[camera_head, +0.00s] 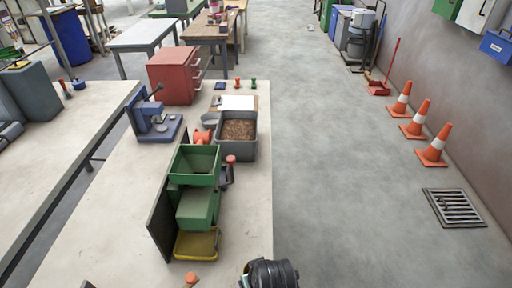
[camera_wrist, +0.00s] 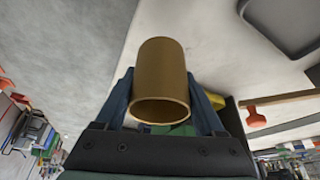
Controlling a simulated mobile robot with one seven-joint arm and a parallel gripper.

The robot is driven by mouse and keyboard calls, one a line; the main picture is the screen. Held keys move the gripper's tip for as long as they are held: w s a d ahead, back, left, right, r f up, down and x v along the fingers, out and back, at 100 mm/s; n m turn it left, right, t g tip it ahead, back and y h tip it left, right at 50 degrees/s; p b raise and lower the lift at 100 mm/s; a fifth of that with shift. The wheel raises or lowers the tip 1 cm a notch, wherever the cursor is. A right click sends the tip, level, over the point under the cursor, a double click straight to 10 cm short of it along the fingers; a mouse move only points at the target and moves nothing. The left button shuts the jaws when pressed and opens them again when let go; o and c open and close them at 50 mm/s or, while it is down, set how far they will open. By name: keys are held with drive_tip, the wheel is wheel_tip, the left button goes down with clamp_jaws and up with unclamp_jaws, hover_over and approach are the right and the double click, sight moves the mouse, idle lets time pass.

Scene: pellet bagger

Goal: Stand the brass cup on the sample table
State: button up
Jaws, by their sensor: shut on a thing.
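The brass cup (camera_wrist: 160,75) is in the wrist view, a plain brown-gold cylinder with its open rim toward the camera. My gripper (camera_wrist: 160,88) is shut on it, with a blue finger on each side of its wall. In the head view a dark part of my arm shows at the bottom edge, and I cannot make out the cup there. Two pale tops show in the head view, a long bench (camera_head: 110,215) and a table (camera_head: 55,165) at the left. I cannot tell which is the sample table.
The bench carries a green hopper (camera_head: 195,160), a green chute (camera_head: 198,208), a yellow tray (camera_head: 197,246), a grey bin (camera_head: 250,153) of brown pellets, a blue press (camera_head: 157,125) and a red cabinet (camera_head: 173,78). Its near left part is clear. Orange cones (camera_head: 433,148) stand on the floor at right.

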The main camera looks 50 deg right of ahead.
drive_tip(key=shift+f, duration=2.75)
drive_tip(key=shift+f, duration=0.2)
drive_tip(key=o, duration=1.4)
